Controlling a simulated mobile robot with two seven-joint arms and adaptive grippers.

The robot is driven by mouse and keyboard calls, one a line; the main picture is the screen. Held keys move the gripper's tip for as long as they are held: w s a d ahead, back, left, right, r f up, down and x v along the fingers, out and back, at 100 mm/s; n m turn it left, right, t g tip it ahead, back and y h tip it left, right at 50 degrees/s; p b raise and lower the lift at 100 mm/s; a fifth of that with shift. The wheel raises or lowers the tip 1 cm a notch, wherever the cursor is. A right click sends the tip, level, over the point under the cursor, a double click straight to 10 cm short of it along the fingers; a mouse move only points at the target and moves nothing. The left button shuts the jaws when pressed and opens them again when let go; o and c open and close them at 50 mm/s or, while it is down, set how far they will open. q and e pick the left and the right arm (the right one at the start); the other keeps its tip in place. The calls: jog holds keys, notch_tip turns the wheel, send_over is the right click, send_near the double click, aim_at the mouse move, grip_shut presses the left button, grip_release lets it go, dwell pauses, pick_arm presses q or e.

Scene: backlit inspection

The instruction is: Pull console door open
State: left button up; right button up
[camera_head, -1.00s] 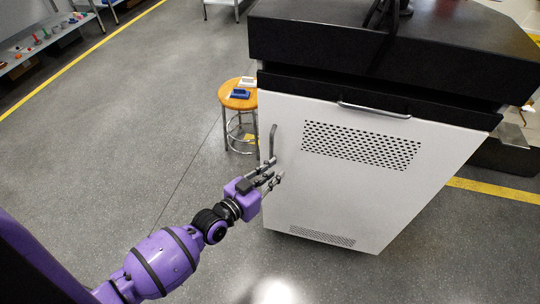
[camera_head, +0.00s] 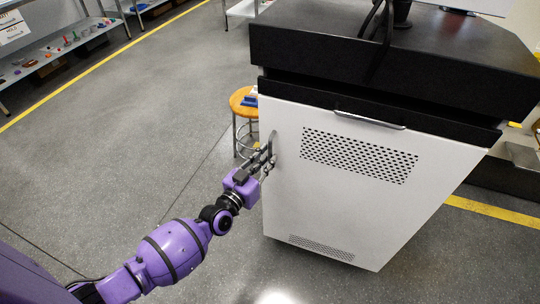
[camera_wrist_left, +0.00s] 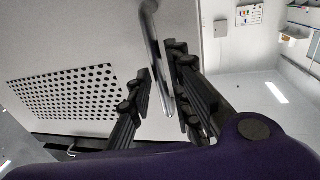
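The console door (camera_head: 345,220) is a white panel with a perforated vent, and it looks closed. Its upright metal handle (camera_head: 273,143) is at the door's left edge. My left gripper (camera_head: 266,160) is at the handle's lower part. In the left wrist view the handle (camera_wrist_left: 154,45) runs down between the two fingers of the left gripper (camera_wrist_left: 165,95). The fingers stand apart, with gaps beside the bar, so the gripper is open around it. Whether a finger touches the bar is unclear. My right gripper is not in view.
The console's black top (camera_head: 400,50) overhangs the door, with a horizontal metal pull (camera_head: 370,120) below it. A round wooden stool (camera_head: 240,102) with a blue item stands to the left behind the console. A shelf (camera_head: 70,50) is far left. The floor left of the console is clear.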

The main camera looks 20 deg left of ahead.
pick_arm(q)
jog(key=shift+x, duration=1.2)
grip_shut()
